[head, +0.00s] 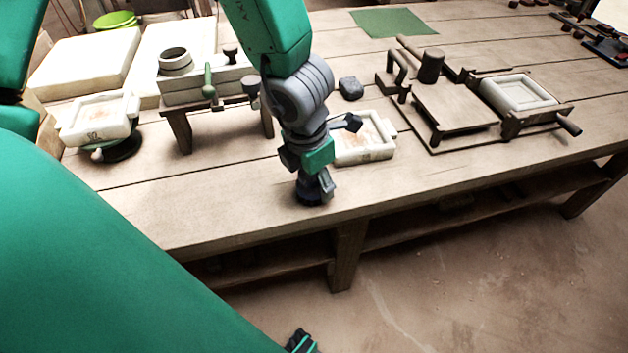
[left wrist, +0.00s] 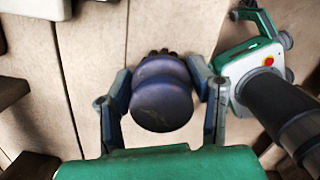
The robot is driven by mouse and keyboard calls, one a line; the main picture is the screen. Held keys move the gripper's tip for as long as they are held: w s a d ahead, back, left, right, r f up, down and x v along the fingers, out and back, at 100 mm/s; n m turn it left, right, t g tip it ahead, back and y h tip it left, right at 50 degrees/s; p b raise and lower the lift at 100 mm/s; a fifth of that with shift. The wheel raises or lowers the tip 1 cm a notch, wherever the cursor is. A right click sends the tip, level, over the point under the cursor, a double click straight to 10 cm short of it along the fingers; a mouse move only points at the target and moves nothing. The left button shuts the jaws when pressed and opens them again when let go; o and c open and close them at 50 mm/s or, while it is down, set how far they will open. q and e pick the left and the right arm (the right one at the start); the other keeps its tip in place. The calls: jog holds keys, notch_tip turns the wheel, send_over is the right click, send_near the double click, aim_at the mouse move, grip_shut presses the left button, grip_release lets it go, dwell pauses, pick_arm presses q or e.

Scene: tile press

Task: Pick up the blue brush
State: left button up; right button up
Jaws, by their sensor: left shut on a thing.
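My left gripper (head: 316,180) is low over the front edge of the table, below the grey and green wrist. In the left wrist view, its two fingers (left wrist: 161,105) are shut on the blue brush (left wrist: 162,95) from both sides. The brush has a rounded dark blue body, with dark bristles showing at its far end. In the head view, the brush (head: 308,194) is a small dark shape, partly hidden by the fingers.
A white tile mould (head: 378,153) lies just right of the left wrist. A wooden press (head: 455,112) stands to the right, a small bench (head: 185,95) to the left. The front strip of the table (head: 230,200) is clear.

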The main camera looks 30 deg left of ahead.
pick_arm(q)
jog(key=shift+r+p, duration=0.45)
notch_tip(320, 180, up, 17)
jog(key=p, duration=0.9)
jog(key=shift+d, duration=0.1)
